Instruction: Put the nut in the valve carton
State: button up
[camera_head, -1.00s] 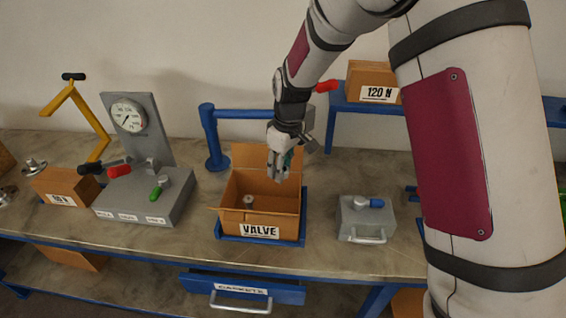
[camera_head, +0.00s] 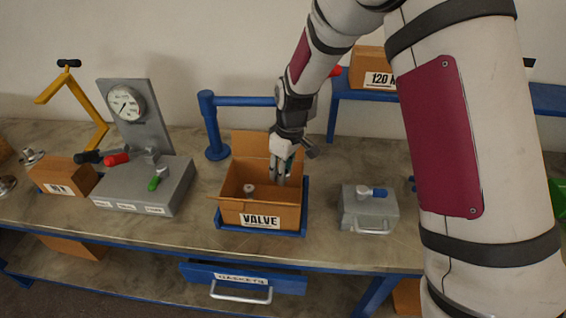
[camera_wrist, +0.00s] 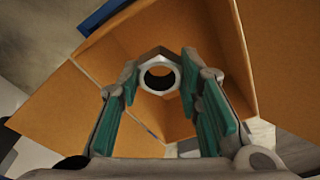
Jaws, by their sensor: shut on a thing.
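The nut (camera_wrist: 159,57) is a grey hex nut with a round hole; in the wrist view it sits between the green pads at the tips of my gripper (camera_wrist: 160,82). My gripper (camera_head: 280,180) is shut on it and reaches down into the open valve carton (camera_head: 259,215), a brown box with a "VALVE" label. In the head view the nut is hidden by the fingers and the carton. The carton's walls and flaps (camera_wrist: 55,105) surround the fingertips in the wrist view. A small grey round part (camera_head: 249,189) shows inside the carton at its left.
The carton stands in a blue tray (camera_head: 231,229). A blue rail (camera_head: 240,101) runs behind. The bench between carton and case is clear.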

jog(key=shift+f+b, duration=1.65)
jog(key=shift+f, duration=4.15)
jog(key=shift+f, duration=0.5)
jog(key=shift+s+f+b, duration=0.3)
jog(key=shift+f, duration=0.15)
jog(key=o, duration=1.3)
jog(key=r, duration=0.8)
jog(key=d+r, duration=0.1)
jog(key=r, duration=0.3)
jog(key=shift+s+r, duration=0.2)
jog(key=shift+r, duration=0.2)
